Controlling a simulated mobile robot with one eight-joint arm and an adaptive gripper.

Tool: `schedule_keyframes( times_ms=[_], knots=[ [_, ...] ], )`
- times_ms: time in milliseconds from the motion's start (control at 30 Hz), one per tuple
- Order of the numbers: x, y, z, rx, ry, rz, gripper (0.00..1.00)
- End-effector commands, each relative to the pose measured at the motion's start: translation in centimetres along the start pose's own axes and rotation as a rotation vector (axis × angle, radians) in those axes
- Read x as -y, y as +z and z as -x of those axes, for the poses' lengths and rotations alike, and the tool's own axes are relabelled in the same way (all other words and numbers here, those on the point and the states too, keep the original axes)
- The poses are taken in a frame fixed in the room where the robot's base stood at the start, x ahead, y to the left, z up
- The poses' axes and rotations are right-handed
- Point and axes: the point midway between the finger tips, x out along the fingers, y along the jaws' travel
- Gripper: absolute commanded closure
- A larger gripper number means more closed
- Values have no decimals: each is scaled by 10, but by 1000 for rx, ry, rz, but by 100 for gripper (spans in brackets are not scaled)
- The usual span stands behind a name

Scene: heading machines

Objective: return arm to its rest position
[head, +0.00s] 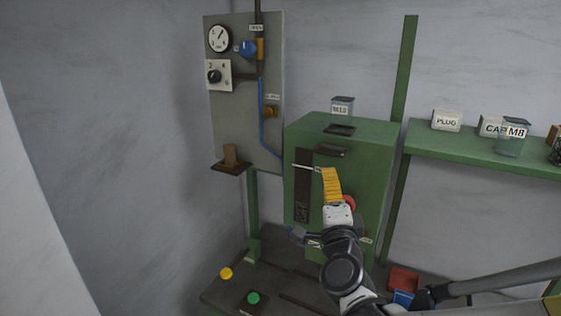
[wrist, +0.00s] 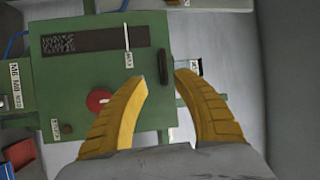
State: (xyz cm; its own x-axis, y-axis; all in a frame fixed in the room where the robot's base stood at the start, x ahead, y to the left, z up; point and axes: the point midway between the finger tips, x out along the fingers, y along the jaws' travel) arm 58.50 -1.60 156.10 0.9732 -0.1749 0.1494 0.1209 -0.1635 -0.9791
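My gripper (wrist: 160,80) has two yellow fingers, which stand apart with nothing between them in the wrist view. In the head view my gripper (head: 330,172) is raised in front of the green machine cabinet (head: 368,152), close to a light lever (head: 306,167) beside a dark slot. I cannot tell from the head view whether a finger touches the lever. The wrist view shows the cabinet front (wrist: 70,75) turned sideways, with a red round knob (wrist: 99,100) left of the fingers and a dark handle (wrist: 163,68) just beyond them.
A labelled glass jar (head: 342,110) stands on the cabinet. A green shelf (head: 480,152) at right holds labelled boxes and a jar (head: 512,137). A grey panel (head: 235,120) with a gauge hangs at left. Yellow (head: 226,273) and green (head: 253,298) buttons and a red bin (head: 403,280) are below.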

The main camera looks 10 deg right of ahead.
Motion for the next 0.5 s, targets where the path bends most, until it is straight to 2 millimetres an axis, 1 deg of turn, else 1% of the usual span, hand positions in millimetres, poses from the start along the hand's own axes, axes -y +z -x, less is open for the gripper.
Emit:
schedule_keyframes(
  times_ms=[33,67,167,200,267,300,367,400,467,500],
  knots=[
    [-19,10,7,38,6,43,66],
    [-27,17,10,69,11,81,66],
    [-64,45,29,198,40,237,66],
    [-82,56,39,255,56,308,66],
    [-110,70,55,337,85,415,66],
    [-130,77,67,390,107,486,66],
    [-162,86,86,469,145,592,66],
    [-184,91,100,520,173,661,66],
    [-219,94,123,596,219,766,66],
    [-244,94,139,646,253,833,66]
  ],
)
